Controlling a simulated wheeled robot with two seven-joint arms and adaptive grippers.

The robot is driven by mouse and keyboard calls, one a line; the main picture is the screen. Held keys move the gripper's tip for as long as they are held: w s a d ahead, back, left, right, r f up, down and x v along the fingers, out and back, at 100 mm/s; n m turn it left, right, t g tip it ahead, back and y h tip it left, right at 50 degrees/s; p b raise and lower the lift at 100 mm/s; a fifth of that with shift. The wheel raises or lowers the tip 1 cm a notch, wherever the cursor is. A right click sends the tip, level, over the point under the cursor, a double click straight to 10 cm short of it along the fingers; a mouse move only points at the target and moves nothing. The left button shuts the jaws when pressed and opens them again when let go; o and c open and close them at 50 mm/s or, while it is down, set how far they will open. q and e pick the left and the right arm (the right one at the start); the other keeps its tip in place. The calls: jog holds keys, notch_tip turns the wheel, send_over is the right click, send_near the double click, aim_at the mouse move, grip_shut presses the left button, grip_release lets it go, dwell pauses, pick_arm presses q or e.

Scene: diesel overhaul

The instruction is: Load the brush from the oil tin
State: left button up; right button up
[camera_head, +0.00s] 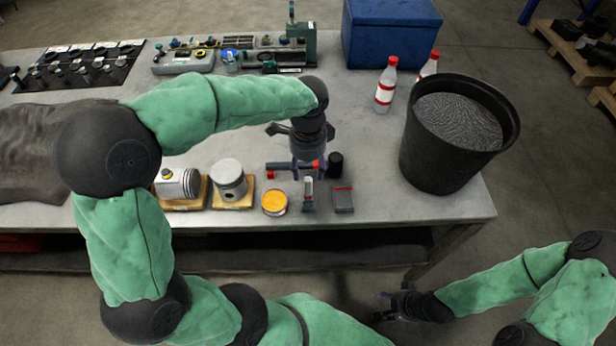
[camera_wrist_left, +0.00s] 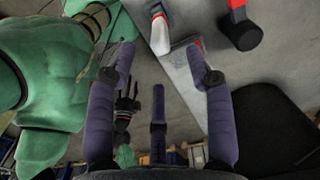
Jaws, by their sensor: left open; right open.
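A round tin with a yellow-orange top (camera_head: 274,202), which looks like the oil tin, stands near the front edge of the bench. Just right of it is a small narrow piece with a pale grey top (camera_head: 308,192), possibly the brush; I cannot tell for sure. A pale piece with a red band also shows in the left wrist view (camera_wrist_left: 159,32). My left gripper (camera_head: 295,167) is over the bench behind these, pointing down, its fingers spread (camera_wrist_left: 160,58) with nothing between them. My right gripper (camera_head: 388,306) is open and empty, low in front of the bench.
A grey block with a red edge (camera_head: 342,201) and a black cylinder (camera_head: 335,164) stand close by. Left are a piston (camera_head: 229,180) and another metal part (camera_head: 176,184) on wooden blocks. A black bucket (camera_head: 415,150), red-banded bottles (camera_head: 385,88) and a blue box (camera_head: 390,35) stand right.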

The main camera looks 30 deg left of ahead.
aim_at(308, 179)
pick_arm(q)
notch_tip(308, 179, up, 4)
jog(key=shift+f, duration=0.15)
jog(key=shift+r, duration=0.25)
jog(key=shift+c, duration=0.4)
jog(key=shift+r, duration=0.15)
jog(key=m+p, duration=1.1)
jog(key=m, duration=0.7)
notch_tip(308, 179, down, 11)
jog(key=shift+r+b, duration=0.1)
jog(key=shift+b, duration=0.75)
